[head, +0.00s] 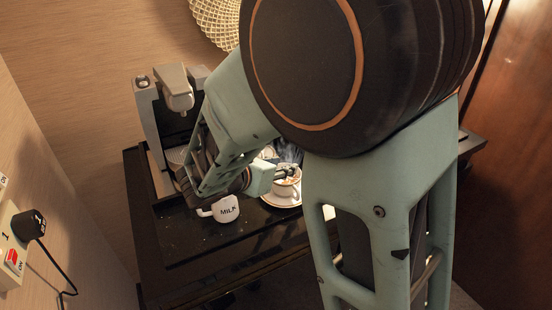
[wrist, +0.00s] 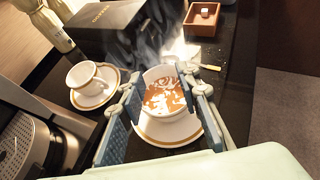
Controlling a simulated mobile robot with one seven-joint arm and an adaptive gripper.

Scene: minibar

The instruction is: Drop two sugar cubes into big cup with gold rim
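The big white cup (wrist: 165,97) holds brown coffee with white latte art and stands on a gold-rimmed saucer (wrist: 168,132). In the head view the cup (head: 290,190) is partly hidden by my gripper (head: 284,173). In the wrist view my gripper (wrist: 166,108) is open, with its fingers apart on either side of the cup in the picture. I see nothing held between them; whether they touch the cup is unclear. A white sugar cube (wrist: 205,12) shows in a small brown box (wrist: 203,30) at the far top.
A smaller cup (wrist: 85,76) stands on its saucer at left. A coffee machine (wrist: 30,145) is at the lower left, a dark box (wrist: 105,25) behind. A napkin (wrist: 183,52) with cutlery lies beyond the big cup. Steam rises.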

